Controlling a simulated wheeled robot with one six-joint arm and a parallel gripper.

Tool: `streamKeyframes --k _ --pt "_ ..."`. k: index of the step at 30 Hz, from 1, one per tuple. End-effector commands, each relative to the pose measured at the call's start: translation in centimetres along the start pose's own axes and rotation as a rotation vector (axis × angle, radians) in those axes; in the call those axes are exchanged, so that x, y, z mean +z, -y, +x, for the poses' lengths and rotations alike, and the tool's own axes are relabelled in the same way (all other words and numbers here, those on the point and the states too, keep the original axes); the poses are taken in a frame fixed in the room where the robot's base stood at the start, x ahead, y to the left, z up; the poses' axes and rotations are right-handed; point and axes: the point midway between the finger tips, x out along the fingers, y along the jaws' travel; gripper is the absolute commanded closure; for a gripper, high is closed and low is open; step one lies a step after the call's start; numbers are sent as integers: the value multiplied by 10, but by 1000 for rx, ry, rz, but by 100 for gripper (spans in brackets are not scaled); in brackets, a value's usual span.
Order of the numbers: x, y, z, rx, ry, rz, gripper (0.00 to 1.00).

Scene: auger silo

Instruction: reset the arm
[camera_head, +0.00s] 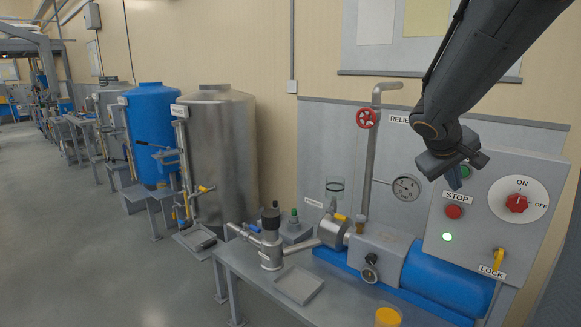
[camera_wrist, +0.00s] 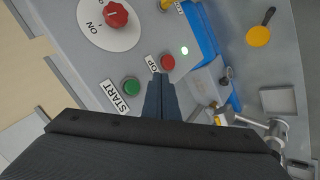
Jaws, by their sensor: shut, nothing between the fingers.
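My gripper (camera_head: 454,178) is shut and empty, raised in front of the grey control panel at the right in the head view. In the wrist view the shut fingers (camera_wrist: 161,90) point between the green START button (camera_wrist: 131,87) and the red STOP button (camera_wrist: 168,62). In the head view the gripper partly covers the green button (camera_head: 465,172), and the STOP button (camera_head: 453,212) lies just below the fingertips. Whether the fingers touch the panel cannot be told. A green light (camera_head: 447,237) glows below STOP.
The red rotary knob (camera_head: 516,203) and yellow LOCK handle (camera_head: 498,259) are on the panel. A yellow-topped item (camera_head: 388,317) is at the bench front. Floor at left is open.

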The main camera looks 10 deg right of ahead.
Motion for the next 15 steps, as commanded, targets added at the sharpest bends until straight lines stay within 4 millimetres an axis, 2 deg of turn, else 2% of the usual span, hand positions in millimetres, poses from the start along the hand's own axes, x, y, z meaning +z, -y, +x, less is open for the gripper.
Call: streamKeyframes --k 2,5,8,9,12,15 --pt "6 21 -1 -39 11 -3 100" --pt "20 69 -6 -131 35 -5 100" --pt "42 132 -18 -253 74 -4 100" --pt "53 158 -24 -303 92 -4 100" --pt "82 217 -42 -422 138 -1 100" --pt "112 268 -63 -526 185 7 100"
